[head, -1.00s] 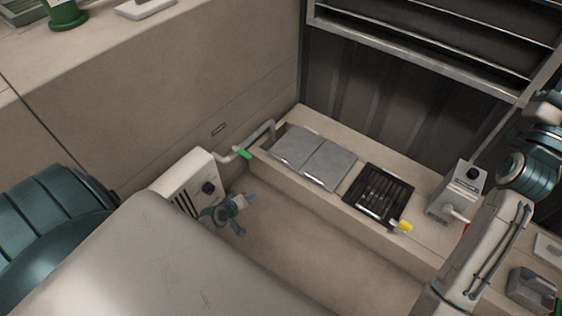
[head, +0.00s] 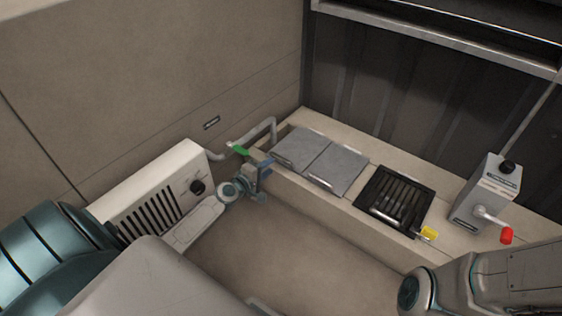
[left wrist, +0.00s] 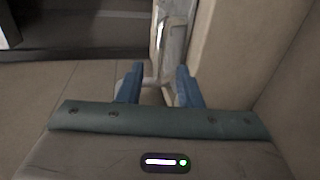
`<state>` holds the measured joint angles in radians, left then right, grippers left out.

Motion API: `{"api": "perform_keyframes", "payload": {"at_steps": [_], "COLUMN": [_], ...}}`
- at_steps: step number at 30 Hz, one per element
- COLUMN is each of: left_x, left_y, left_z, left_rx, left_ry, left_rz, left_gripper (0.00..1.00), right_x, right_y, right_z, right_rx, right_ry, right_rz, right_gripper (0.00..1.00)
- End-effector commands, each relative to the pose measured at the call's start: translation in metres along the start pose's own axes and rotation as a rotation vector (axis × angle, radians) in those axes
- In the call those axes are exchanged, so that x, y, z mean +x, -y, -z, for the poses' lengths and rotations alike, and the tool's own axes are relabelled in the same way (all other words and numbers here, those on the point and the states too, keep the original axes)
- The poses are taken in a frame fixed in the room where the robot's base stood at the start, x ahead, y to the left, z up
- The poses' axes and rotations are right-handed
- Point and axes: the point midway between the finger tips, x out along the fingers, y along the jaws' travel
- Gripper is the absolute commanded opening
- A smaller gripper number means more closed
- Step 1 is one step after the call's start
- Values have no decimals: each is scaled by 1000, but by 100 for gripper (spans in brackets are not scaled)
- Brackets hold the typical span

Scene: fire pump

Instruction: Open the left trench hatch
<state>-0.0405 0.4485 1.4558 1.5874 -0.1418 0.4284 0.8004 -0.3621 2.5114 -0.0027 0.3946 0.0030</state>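The left trench hatch (head: 300,149) is a flat grey panel, lying shut at the far left of a raised concrete ledge. A matching grey panel (head: 337,169) lies right beside it. My left gripper (head: 264,176) is just in front and to the left of the left hatch, near the ledge's front corner, apparently not holding the handle. In the left wrist view its two blue fingers (left wrist: 159,88) are apart, with a pale blurred shape beyond them. My right gripper is out of view.
A green-handled pipe (head: 238,149) stands close behind my left gripper. A white vented box (head: 150,195) is on the left. A black grate (head: 394,201) with a yellow tag and a grey box with a red-tipped crank (head: 487,195) stand to the right. Floor before the ledge is clear.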

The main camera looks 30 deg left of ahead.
Motion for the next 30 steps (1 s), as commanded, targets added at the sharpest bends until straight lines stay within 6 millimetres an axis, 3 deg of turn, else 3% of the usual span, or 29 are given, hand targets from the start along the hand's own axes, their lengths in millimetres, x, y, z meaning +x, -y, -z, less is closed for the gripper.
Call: {"api": "perform_keyframes", "payload": {"at_steps": [6, 12, 26, 30], "left_x": [42, 69, 79, 79], "left_y": [2, 2, 1, 1], "left_z": [0, 0, 0, 0], "left_rx": [0, 1, 3, 2], "left_ry": [-2, -1, 0, 0], "left_rz": [-1, 0, 1, 1], "left_gripper": [32, 32, 32, 5], "right_x": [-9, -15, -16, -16], "right_y": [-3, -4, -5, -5], "right_z": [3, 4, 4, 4], "right_rx": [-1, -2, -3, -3], "right_ry": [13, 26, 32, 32], "right_rz": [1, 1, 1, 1], "right_gripper": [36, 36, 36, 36]}}
